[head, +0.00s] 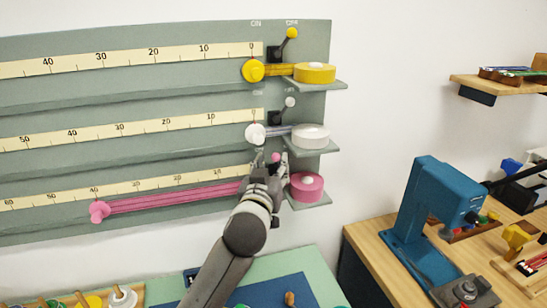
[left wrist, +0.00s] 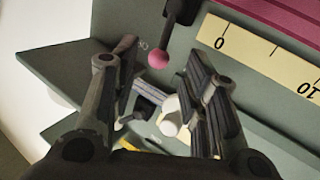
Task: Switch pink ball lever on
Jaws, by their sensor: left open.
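The pink ball lever (head: 276,157) is on the lowest row of the grey-green wall panel (head: 150,95). Its base is hidden behind my gripper in the head view. In the left wrist view its pink ball (left wrist: 158,60) hangs on a dark stem and appears between my fingertips, with gaps on both sides. I cannot tell how deep it lies between them. My left gripper (head: 271,161) is open and empty in front of the panel; its fingers also show in the left wrist view (left wrist: 162,58). The right gripper is not in view.
A pink roll (head: 307,185) sits on a small shelf right of my gripper. A pink strip (head: 170,198) runs left to a pink end knob (head: 98,212). White (head: 290,102) and yellow (head: 291,33) ball levers are above. A blue machine (head: 432,200) stands on the wooden counter.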

